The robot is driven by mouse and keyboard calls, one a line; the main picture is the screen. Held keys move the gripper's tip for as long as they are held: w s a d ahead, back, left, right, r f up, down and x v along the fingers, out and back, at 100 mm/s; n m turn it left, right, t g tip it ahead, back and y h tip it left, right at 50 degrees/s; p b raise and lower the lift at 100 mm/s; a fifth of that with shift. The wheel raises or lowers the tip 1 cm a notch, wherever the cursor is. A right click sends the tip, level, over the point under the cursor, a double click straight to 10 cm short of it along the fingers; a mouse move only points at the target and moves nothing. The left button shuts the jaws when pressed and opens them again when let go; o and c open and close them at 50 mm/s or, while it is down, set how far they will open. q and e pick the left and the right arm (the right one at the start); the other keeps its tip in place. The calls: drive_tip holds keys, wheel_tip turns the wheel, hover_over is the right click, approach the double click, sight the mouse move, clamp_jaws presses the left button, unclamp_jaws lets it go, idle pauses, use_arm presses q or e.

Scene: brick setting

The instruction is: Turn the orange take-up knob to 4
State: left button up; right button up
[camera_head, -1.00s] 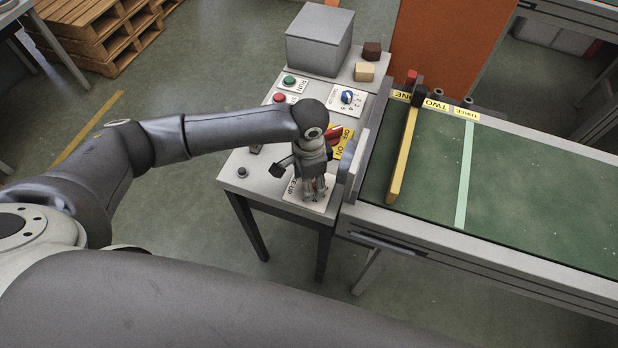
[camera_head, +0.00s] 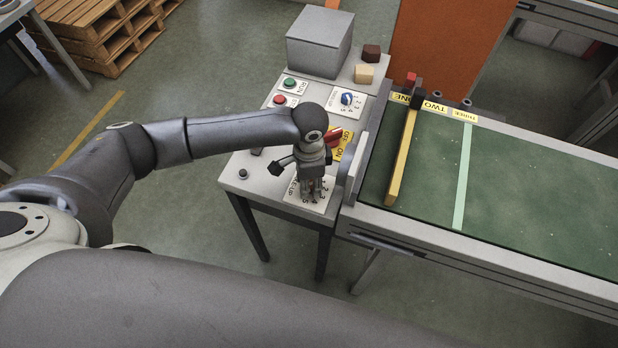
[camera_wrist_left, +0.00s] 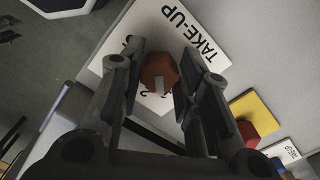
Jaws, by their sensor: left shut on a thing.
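The orange take-up knob (camera_wrist_left: 158,73) sits on a white plate (camera_wrist_left: 209,56) marked TAKE-UP, with a few digits showing around it. My left gripper (camera_head: 313,196) points down over this plate (camera_head: 324,204) at the near end of the grey control panel. In the left wrist view the gripper's fingers (camera_wrist_left: 160,64) stand on both sides of the knob, shut on it. In the head view the fingers hide the knob. I cannot tell which digit the knob points to. My right gripper is not in view.
The panel also carries a red switch on a yellow ON/OFF plate (camera_head: 341,146), a blue knob (camera_head: 346,98), and green (camera_head: 289,81) and red (camera_head: 279,99) buttons. A grey box (camera_head: 319,40) stands at its far end. A green conveyor (camera_head: 520,190) lies to the right.

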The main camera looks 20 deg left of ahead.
use_arm(q)
drive_tip(key=m+p, duration=0.2)
drive_tip(key=m, duration=0.2)
drive_tip(key=shift+r+p, duration=0.1)
drive_tip(key=shift+p, duration=0.3)
drive_tip(key=m+p, duration=0.1)
drive_tip(key=m, duration=0.3)
drive_tip(key=shift+w+m+p, duration=0.1)
drive_tip(key=shift+m+p, duration=0.2)
drive_tip(key=shift+m, duration=0.1)
drive_tip(key=m, duration=0.5)
drive_tip(key=shift+w+m+p, duration=0.1)
drive_tip(key=shift+m+p, duration=0.2)
drive_tip(key=shift+p, duration=0.1)
drive_tip(key=m, duration=0.5)
drive_tip(key=shift+d, duration=0.1)
drive_tip(key=shift+m, duration=0.3)
drive_tip(key=o, duration=1)
